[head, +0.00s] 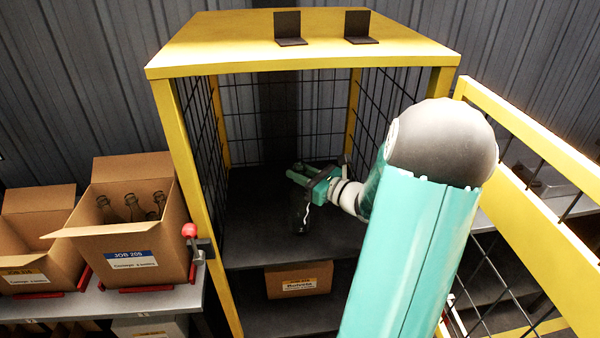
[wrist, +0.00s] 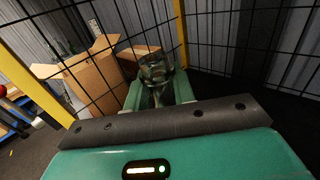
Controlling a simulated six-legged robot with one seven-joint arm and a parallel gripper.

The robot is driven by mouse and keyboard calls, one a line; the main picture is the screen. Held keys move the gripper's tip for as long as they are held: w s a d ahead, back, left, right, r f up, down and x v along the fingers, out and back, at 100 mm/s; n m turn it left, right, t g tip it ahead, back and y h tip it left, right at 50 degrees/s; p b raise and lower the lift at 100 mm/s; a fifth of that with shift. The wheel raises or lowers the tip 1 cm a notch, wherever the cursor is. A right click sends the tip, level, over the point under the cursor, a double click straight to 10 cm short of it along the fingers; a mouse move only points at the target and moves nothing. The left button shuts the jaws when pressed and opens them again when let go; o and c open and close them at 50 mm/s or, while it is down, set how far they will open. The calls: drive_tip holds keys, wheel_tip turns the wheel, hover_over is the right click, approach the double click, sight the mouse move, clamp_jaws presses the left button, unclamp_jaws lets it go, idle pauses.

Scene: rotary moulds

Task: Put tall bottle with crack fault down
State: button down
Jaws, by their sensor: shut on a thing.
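The tall bottle is dark glass. In the head view the bottle (head: 301,217) hangs below my gripper (head: 303,176), inside the yellow-framed cage and close to its dark shelf (head: 250,245). I cannot tell whether its base touches the shelf. In the wrist view the bottle (wrist: 154,72) shows between the green fingers of my gripper (wrist: 158,92), which is shut on it. The crack cannot be made out. The lower part of the bottle is hidden in the wrist view.
Mesh walls (head: 200,110) close the cage's sides and back. A box marked JOB 205 (head: 135,265) with several bottles stands outside at left, near a red-knobbed lever (head: 190,231). A labelled carton (head: 299,280) sits below the shelf. The shelf around the bottle looks clear.

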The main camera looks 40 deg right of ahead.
drive_tip(key=shift+w, duration=0.1)
drive_tip(key=c, duration=1.2)
unclamp_jaws()
drive_tip(key=shift+f, duration=0.1)
drive_tip(key=shift+o, duration=0.2)
drive_tip(key=shift+s+d, duration=0.1)
drive_tip(key=shift+s, duration=0.15)
drive_tip(key=s+d, duration=0.1)
drive_tip(key=s, duration=0.6)
